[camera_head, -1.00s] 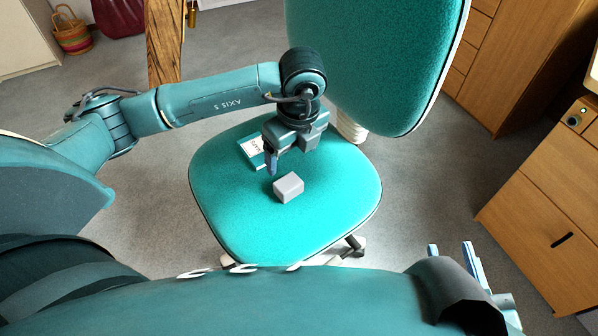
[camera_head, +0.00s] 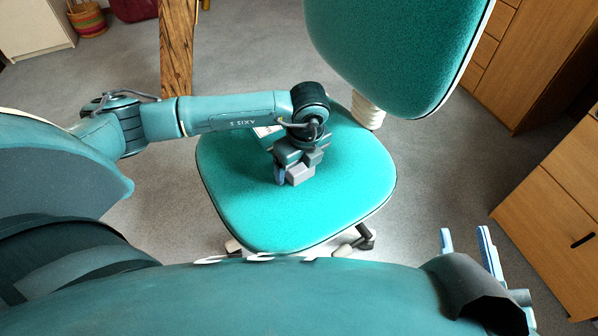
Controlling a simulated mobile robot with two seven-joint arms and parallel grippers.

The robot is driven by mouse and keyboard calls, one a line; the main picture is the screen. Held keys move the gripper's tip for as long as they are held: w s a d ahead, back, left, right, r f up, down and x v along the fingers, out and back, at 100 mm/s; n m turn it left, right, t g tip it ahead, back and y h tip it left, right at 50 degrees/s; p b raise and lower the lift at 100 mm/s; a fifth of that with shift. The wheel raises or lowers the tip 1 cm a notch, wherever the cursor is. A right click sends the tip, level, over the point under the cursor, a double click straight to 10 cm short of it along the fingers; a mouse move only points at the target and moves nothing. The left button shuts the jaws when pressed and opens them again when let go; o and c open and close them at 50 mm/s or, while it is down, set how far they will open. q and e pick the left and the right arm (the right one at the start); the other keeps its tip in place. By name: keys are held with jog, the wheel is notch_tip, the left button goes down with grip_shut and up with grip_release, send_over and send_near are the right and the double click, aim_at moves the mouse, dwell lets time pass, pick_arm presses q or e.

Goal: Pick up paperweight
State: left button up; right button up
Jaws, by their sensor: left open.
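The paperweight looks to be the small grey block (camera_head: 301,175) on the teal chair seat (camera_head: 235,200). My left gripper (camera_head: 288,172) points down at the block from above. Its jaws are open, and one blue-tipped finger shows at the block's left side. The other finger is hidden, so I cannot tell whether the jaws are around the block or touch it. The gripper covers the block's upper left part. My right gripper (camera_head: 466,242) is at the lower right, well away from the chair, with its two blue fingers apart and nothing between them.
A white-and-teal card or booklet (camera_head: 267,131) lies on the seat, mostly hidden behind my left arm. The chair backrest (camera_head: 400,50) rises behind the seat. Wooden cabinets (camera_head: 550,190) stand at the right, and a wooden post (camera_head: 178,50) at the back left.

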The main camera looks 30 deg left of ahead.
pick_arm(q)
jog(key=shift+f, duration=0.15)
jog(key=shift+c, duration=0.2)
jog(key=c, duration=1.2)
